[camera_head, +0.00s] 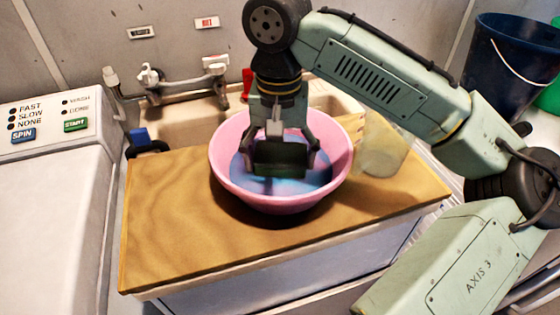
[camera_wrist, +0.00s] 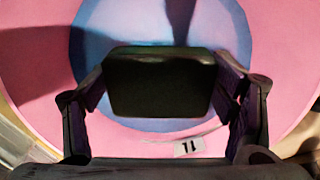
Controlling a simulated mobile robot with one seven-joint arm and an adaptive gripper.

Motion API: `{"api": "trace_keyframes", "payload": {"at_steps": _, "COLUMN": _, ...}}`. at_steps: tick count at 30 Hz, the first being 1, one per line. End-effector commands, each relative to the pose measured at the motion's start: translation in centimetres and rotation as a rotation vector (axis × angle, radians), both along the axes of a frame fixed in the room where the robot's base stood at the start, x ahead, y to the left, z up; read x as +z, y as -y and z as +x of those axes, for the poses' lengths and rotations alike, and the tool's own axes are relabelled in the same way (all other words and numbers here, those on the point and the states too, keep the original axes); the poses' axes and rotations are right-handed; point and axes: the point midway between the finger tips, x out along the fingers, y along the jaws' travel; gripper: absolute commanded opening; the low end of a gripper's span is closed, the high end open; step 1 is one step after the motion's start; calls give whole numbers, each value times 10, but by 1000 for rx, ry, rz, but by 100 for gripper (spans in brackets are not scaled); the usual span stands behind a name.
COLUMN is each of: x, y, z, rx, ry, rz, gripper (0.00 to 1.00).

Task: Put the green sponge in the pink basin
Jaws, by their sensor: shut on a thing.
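The pink basin (camera_head: 224,175) stands on the brown wooden board and has a blue inner bottom. Its pink wall and blue bottom also fill much of the wrist view (camera_wrist: 285,70). My gripper (camera_head: 281,160) is over the basin's opening, with its fingers pointing down. It is shut on the green sponge (camera_head: 279,158), a dark green block held between the two fingers. In the wrist view the sponge (camera_wrist: 160,85) looks almost black, between the fingers and in front of the blue bottom. I cannot tell whether the sponge touches the bottom.
The wooden board (camera_head: 165,220) has free room left and front of the basin. A translucent yellowish container (camera_head: 382,148) stands close right of the basin. A tap (camera_head: 185,80) and sink lie behind. A washing machine (camera_head: 45,200) is at left, a dark blue bucket (camera_head: 512,65) at back right.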

Motion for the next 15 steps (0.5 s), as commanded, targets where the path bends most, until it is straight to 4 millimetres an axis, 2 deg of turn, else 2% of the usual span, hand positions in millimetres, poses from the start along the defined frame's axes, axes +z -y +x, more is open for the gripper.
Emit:
{"api": "trace_keyframes", "payload": {"at_steps": 4, "x": -20, "y": 0, "z": 0, "rx": 0, "ry": -1, "rz": 0, "gripper": 48}}
{"api": "trace_keyframes", "payload": {"at_steps": 14, "x": -24, "y": 0, "z": 0, "rx": 1, "ry": -1, "rz": 1, "gripper": 48}}
{"api": "trace_keyframes", "payload": {"at_steps": 15, "x": -24, "y": 0, "z": 0, "rx": 1, "ry": 0, "rz": 1, "gripper": 80}}
